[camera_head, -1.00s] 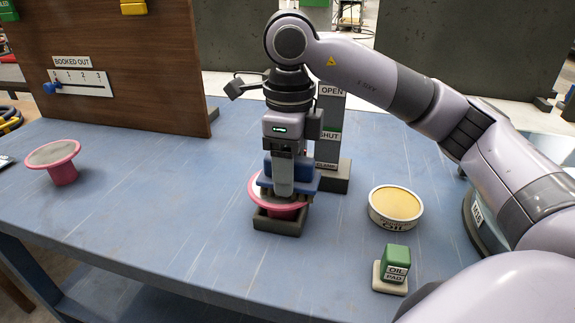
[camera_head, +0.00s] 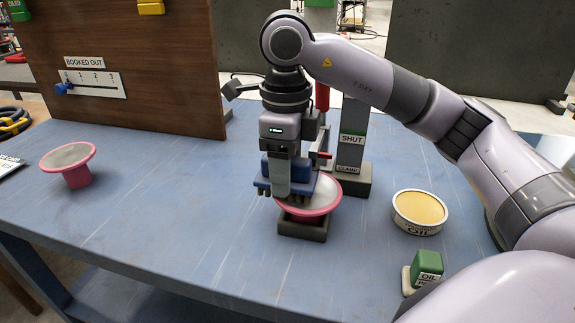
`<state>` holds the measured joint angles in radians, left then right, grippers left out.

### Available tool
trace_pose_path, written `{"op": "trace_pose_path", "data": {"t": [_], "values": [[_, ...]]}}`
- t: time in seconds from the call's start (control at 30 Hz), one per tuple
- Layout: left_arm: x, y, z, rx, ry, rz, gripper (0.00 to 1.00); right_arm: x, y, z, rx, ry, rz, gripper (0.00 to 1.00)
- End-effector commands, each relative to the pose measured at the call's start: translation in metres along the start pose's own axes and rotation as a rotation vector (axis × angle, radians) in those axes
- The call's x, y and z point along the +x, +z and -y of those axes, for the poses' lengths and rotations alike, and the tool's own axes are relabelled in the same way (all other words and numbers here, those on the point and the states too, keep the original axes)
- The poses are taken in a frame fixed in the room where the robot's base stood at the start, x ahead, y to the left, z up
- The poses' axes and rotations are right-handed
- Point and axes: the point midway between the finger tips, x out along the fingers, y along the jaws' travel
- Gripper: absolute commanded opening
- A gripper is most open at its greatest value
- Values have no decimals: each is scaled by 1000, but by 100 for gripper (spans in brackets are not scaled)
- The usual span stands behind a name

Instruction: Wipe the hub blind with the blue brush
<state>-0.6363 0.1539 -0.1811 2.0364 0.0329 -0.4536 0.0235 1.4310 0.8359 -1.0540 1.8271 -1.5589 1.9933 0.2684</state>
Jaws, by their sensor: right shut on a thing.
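My right gripper (camera_head: 279,188) is shut on the blue brush (camera_head: 300,185), held upright with its bristles pointing down. The brush overlaps the left part of a pink flanged spool with a grey top face (camera_head: 323,191). The spool sits in a dark square holder (camera_head: 302,230) on the bench. The hub is partly hidden behind the gripper and brush. I cannot tell whether the bristles touch the spool. A grey clamp post (camera_head: 350,155) with a SHUT label stands just behind. My left gripper is not in view.
A second pink spool (camera_head: 76,176) stands at the left on the blue bench (camera_head: 170,220). An oil tin (camera_head: 419,211) and a green oil pad (camera_head: 427,264) stand at the right. A brown board (camera_head: 130,50) with a BOOKED OUT slider (camera_head: 94,84) rises at the back left.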

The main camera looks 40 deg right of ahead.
Motion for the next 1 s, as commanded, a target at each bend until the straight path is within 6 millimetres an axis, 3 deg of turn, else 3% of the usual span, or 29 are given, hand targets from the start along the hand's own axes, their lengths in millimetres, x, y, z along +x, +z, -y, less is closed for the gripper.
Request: {"op": "trace_pose_path", "data": {"t": [0.17, 0.7, 1.0], "values": [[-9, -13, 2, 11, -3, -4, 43, -29, 1, 0, -2, -2, 5, 28], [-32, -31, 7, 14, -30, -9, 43, -76, -1, 0, -5, 0, 1, 28], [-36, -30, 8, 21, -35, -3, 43, -83, -1, 0, -6, 0, 0, 28]]}}
